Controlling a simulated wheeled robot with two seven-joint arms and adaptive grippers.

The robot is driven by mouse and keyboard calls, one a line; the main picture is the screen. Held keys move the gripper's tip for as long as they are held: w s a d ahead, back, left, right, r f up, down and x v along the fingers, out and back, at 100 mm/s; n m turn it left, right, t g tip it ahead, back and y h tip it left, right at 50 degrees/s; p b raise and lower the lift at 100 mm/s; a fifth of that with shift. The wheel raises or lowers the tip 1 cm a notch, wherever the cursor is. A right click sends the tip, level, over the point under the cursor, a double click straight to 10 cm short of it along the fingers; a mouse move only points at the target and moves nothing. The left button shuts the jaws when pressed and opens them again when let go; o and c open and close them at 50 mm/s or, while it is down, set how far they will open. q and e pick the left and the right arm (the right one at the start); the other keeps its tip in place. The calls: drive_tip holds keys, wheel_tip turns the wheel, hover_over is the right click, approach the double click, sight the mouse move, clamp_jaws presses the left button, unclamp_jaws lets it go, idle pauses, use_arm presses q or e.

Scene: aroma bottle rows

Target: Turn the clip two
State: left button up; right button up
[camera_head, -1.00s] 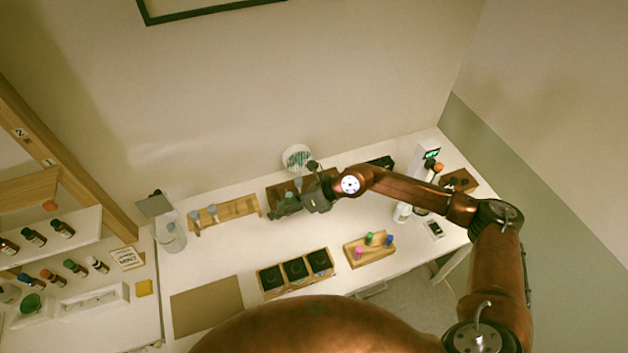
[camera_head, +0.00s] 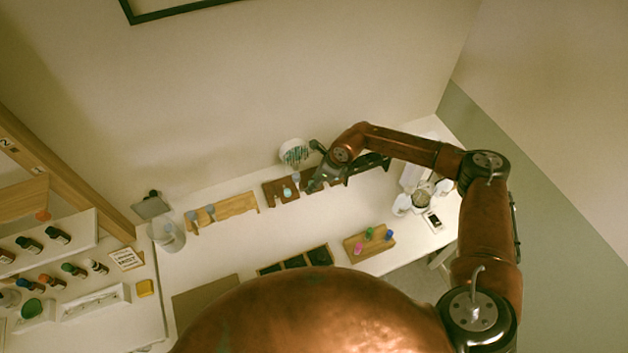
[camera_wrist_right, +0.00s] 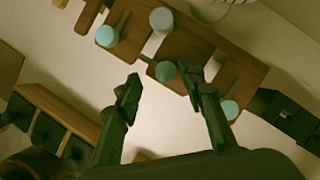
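My right gripper (camera_head: 313,183) is at the back of the white table, over the dark brown rack (camera_head: 270,195). The right wrist view shows the gripper (camera_wrist_right: 164,90) open and empty, its two fingers apart near the front edge of the slotted brown rack (camera_wrist_right: 205,42). A teal round knob (camera_wrist_right: 166,71) lies just beyond and between the fingertips. A grey round top (camera_wrist_right: 161,20) and a teal one (camera_wrist_right: 107,36) stand left of it; another teal top (camera_wrist_right: 229,109) is beyond the right finger. I cannot tell which piece is clip two. My left gripper is not in view.
A light wooden rack (camera_head: 235,206) stands left of the brown one. A white round fan-like object (camera_head: 293,152) is behind. A wooden block with coloured pegs (camera_head: 352,245) and a dark compartment box (camera_head: 322,255) are in front. Bare tabletop lies between.

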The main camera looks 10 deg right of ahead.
drive_tip(key=shift+w+a+f, duration=0.1)
drive_tip(key=shift+w+f, duration=0.45)
drive_tip(key=shift+f, duration=0.05)
drive_tip(key=shift+w+f, duration=0.25)
drive_tip(key=shift+w, duration=0.05)
drive_tip(key=shift+s+r, duration=0.3)
drive_tip(key=shift+s, duration=0.15)
drive_tip(key=shift+c, duration=0.4)
drive_tip(key=shift+w+f, duration=0.1)
drive_tip(key=shift+w, duration=0.1)
drive_tip(key=c, duration=0.7)
clamp_jaws()
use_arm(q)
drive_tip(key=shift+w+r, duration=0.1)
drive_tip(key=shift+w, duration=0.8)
